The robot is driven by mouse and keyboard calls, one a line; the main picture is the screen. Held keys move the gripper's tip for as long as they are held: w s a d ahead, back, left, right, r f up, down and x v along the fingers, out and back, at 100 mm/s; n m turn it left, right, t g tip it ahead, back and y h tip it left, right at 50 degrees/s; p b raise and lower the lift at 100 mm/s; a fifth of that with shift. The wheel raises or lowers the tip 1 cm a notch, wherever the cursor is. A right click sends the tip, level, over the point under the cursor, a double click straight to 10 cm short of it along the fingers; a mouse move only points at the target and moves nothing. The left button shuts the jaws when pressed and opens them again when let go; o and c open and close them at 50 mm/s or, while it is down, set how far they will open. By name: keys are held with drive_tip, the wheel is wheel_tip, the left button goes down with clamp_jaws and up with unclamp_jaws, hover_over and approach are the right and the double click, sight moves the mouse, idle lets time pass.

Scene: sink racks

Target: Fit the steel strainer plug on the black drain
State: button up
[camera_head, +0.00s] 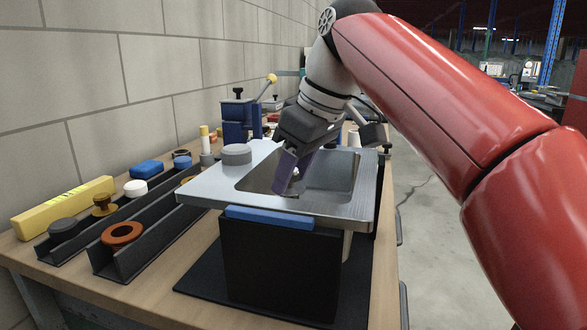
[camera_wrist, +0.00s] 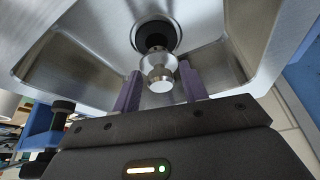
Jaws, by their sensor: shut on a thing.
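The steel strainer plug (camera_wrist: 161,78), a short silver piece with a round knob, sits between the purple fingers of my gripper (camera_wrist: 160,68) in the wrist view. My gripper is shut on it. The black drain (camera_wrist: 152,32) is a dark round opening with a steel ring in the basin floor, just beyond the plug. The plug lines up roughly with it and partly covers it; I cannot tell whether they touch. In the head view my gripper (camera_head: 290,172) reaches down into the steel sink (camera_head: 215,187), and its fingers and the basin wall hide the drain.
A grey round piece (camera_head: 236,153) stands on the sink's left rim. Black trays (camera_head: 125,262) with round parts lie at left, beside a yellow box (camera_head: 62,207). A blue clamp device (camera_head: 238,118) stands behind. The basin walls lie close around my gripper.

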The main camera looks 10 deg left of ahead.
sight(296, 189)
drive_tip(key=shift+f+b, duration=1.2)
drive_tip(key=shift+f, duration=0.75)
idle(1.3)
drive_tip(key=o, duration=1.1)
drive_tip(key=shift+c, duration=0.2)
drive_tip(key=p+v, duration=0.2)
drive_tip(key=v, duration=0.6)
drive_tip(key=shift+p, duration=0.35)
drive_tip(key=shift+f, duration=0.1)
